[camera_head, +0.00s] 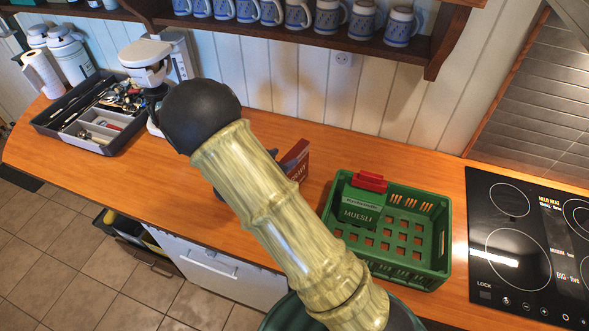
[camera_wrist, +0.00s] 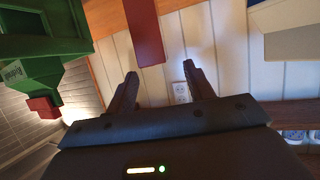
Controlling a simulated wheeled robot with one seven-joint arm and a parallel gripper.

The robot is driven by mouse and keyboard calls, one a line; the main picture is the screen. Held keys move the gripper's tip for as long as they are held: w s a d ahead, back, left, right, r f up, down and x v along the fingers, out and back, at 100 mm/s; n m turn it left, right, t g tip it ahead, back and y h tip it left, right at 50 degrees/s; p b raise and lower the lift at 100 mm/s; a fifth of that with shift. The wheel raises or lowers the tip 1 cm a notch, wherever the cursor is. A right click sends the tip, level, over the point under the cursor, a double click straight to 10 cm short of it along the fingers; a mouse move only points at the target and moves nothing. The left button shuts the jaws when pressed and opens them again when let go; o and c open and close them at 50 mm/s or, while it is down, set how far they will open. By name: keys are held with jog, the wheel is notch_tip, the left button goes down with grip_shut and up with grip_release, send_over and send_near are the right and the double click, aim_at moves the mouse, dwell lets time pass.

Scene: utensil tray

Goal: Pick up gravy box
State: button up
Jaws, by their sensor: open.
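A dark red box (camera_head: 295,160), which I take to be the gravy box, stands on the wooden counter behind my arm in the head view. My arm covers its lower left part, and its label is not clearly readable. In the wrist view a plain dark red box (camera_wrist: 144,30) comes in from the top edge, a little left of centre. My gripper (camera_wrist: 163,82) is open, its two dark fingers apart with nothing between them. The red box shows just beyond the fingertips, apart from them. In the head view my gripper is mostly hidden behind my arm.
A green crate (camera_head: 437,243) holds a green muesli box (camera_head: 358,208), with a red item (camera_head: 369,182) by it. A hob (camera_head: 520,240) lies right. A utensil tray (camera_head: 97,143) and white appliance (camera_head: 146,56) stand left. A mug shelf (camera_head: 290,33) hangs above. Counter between appliance and crate is largely clear.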

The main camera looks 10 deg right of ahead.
aim_at(293, 154)
jog(key=p+x, duration=0.2)
jog(key=x, duration=0.2)
jog(key=shift+d, duration=0.25)
jog(key=shift+w+d+f, duration=0.25)
grip_shut()
